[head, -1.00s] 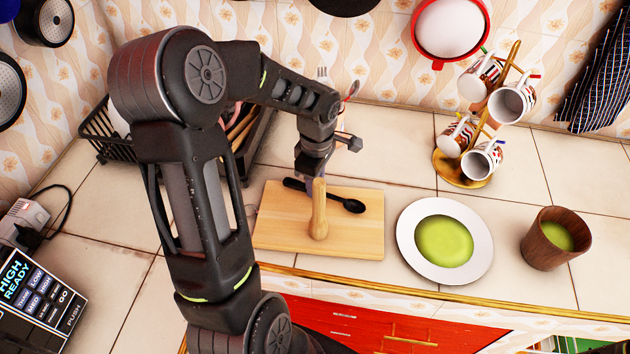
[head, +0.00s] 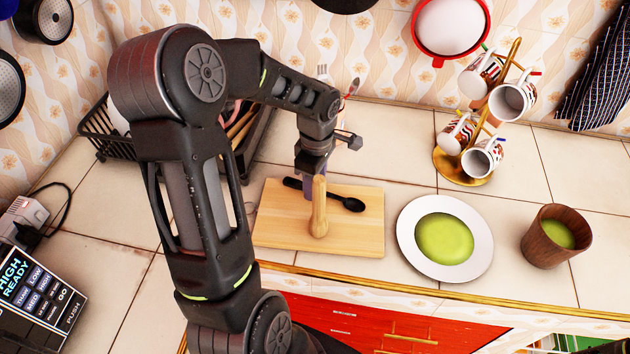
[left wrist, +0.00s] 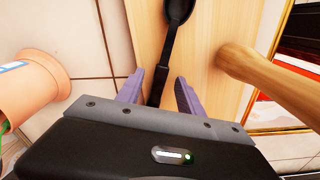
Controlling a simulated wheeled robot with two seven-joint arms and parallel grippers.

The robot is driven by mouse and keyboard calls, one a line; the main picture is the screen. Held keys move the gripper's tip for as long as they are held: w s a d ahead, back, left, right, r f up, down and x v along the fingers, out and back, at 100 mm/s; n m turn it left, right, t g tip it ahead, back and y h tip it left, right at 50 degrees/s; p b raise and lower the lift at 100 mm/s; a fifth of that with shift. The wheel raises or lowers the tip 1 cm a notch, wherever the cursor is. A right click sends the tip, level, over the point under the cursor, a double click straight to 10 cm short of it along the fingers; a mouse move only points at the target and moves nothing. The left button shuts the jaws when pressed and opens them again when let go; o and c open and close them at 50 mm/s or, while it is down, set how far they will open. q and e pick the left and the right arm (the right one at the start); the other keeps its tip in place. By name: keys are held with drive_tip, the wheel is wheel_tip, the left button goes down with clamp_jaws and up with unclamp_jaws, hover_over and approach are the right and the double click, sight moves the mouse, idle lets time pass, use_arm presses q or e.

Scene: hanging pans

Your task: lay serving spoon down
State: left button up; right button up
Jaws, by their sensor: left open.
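The black serving spoon (head: 345,202) lies on the wooden cutting board (head: 358,240). Its bowl points right in the head view, and part of its handle is hidden behind my gripper. My left gripper (head: 308,190) is over the board at the handle. In the left wrist view, the open purple fingers of the left gripper (left wrist: 158,88) are on either side of the handle of the spoon (left wrist: 168,45), with gaps visible. Whether the fingertips touch the board is unclear. My right gripper is in neither view.
An upright wooden handle-like piece (head: 319,210) stands close beside the gripper, and also shows in the wrist view (left wrist: 270,75). A white plate with green food (head: 408,240) and a wooden cup (head: 545,245) are to the right. A mug rack (head: 462,168) stands behind. A dark dish rack (head: 100,137) is at left.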

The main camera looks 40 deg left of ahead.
use_arm(q)
wheel_tip(320, 180, up, 8)
drive_tip(key=b, duration=0.1)
idle(0.5)
drive_tip(key=shift+d+f, duration=0.1)
idle(0.4)
